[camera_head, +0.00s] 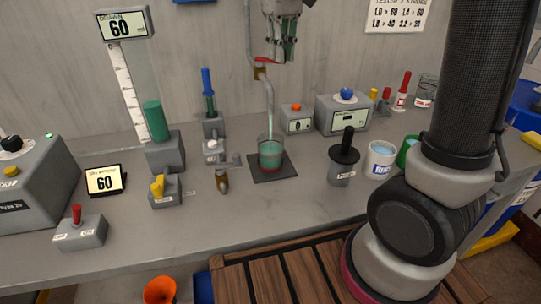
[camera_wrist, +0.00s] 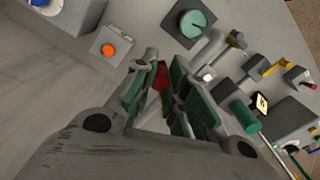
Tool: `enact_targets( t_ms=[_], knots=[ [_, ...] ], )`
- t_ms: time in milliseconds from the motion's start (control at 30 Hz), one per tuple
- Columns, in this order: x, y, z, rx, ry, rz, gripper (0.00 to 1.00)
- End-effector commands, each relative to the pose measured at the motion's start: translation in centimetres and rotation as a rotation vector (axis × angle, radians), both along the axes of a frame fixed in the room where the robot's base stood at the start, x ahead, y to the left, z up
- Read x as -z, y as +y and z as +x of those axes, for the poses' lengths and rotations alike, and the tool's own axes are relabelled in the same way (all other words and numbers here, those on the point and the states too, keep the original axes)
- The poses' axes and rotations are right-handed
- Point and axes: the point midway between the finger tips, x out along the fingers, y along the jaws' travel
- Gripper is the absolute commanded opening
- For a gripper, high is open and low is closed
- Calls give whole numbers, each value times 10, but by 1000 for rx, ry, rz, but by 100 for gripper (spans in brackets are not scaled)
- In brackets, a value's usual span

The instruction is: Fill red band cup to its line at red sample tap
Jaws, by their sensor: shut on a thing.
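A clear cup (camera_head: 271,158) with red marking stands upright on a dark square pad (camera_head: 288,174) below the mouth of a bent grey pipe (camera_head: 270,96). Green liquid fills much of the cup; I cannot tell exactly how its level sits against the line. In the wrist view the cup (camera_wrist: 193,23) shows from above. My gripper (camera_head: 281,52) is high above the bench, near the pipe's top. In the wrist view my gripper (camera_wrist: 164,70) has its green-padded fingers around a red piece (camera_wrist: 161,78), which looks like a tap handle. The fingers hide most of it.
A raised display (camera_head: 122,24) reads 60, as does a small screen (camera_head: 105,180). A green cylinder (camera_head: 155,121) stands left of the cup. A box with an orange button (camera_head: 297,119) is right of it. A lidded black-handled pot (camera_head: 344,160) and blue-banded cup (camera_head: 380,160) stand further right.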

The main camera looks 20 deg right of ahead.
Motion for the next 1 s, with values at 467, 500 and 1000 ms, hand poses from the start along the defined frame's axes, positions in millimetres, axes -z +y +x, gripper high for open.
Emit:
enact_targets(
  t_ms=[467, 500, 1000],
  knots=[
    [4, -2, -3, 1, 14, -5, 0],
    [4, -2, -2, -6, 14, -5, 0],
    [5, -13, 20, -444, 17, -3, 0]
  ],
)
